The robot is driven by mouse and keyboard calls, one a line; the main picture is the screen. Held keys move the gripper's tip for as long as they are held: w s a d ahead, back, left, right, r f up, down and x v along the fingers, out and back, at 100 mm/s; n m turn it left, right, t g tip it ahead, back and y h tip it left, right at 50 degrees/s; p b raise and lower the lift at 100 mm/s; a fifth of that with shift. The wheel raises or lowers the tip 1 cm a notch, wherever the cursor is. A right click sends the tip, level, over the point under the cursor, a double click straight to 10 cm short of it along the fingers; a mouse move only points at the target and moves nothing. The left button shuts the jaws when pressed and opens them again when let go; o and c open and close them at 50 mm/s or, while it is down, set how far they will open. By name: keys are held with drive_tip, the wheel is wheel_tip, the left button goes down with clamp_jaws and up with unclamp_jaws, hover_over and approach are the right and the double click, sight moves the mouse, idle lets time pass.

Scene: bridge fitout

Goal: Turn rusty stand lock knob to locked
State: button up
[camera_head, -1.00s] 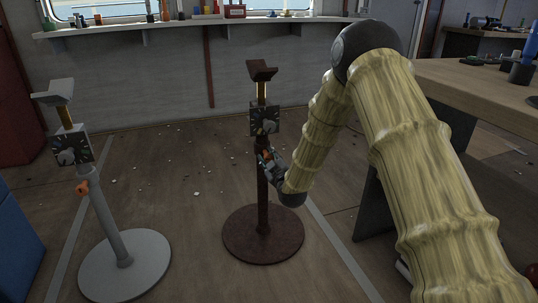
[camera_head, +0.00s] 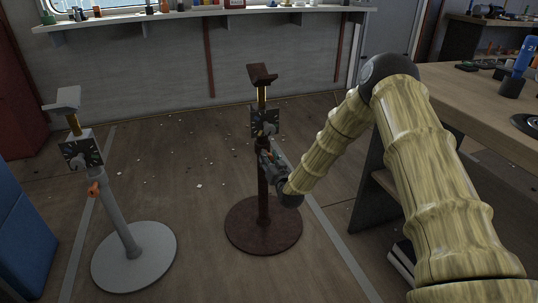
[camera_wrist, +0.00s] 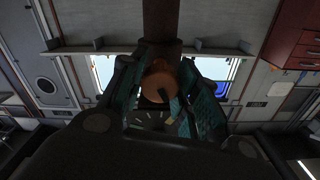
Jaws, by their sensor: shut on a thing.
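The rusty stand (camera_head: 263,200) stands upright in the middle of the head view, with a brown round base, a brass rod and a cradle top. A dark dial plate with a grey knob (camera_head: 264,124) sits high on its post. My gripper (camera_head: 267,158) is at the post just below that plate. In the wrist view an orange-brown round lock knob (camera_wrist: 158,83) sits between my two teal-padded fingers (camera_wrist: 160,92), which are shut on it. A dark line shows on the knob, and part of a dial with pale ticks (camera_wrist: 152,119) shows beside it. The lock setting cannot be read.
A grey stand (camera_head: 118,215) with its own dial and orange knob (camera_head: 94,189) stands at the left. A wooden workbench (camera_head: 470,105) is at the right. A blue cabinet (camera_head: 22,235) is at the left edge. The floor between the stands is clear except for small scraps.

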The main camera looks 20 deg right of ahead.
drive_tip(key=m+p, duration=0.1)
drive_tip(key=m, duration=0.3)
drive_tip(key=shift+m, duration=0.4)
drive_tip(key=shift+f+p, duration=0.1)
drive_tip(key=shift+p, duration=0.2)
drive_tip(key=o, duration=1.1)
drive_tip(key=shift+c, duration=0.2)
drive_tip(key=s, duration=1.2)
drive_tip(key=shift+d, duration=0.2)
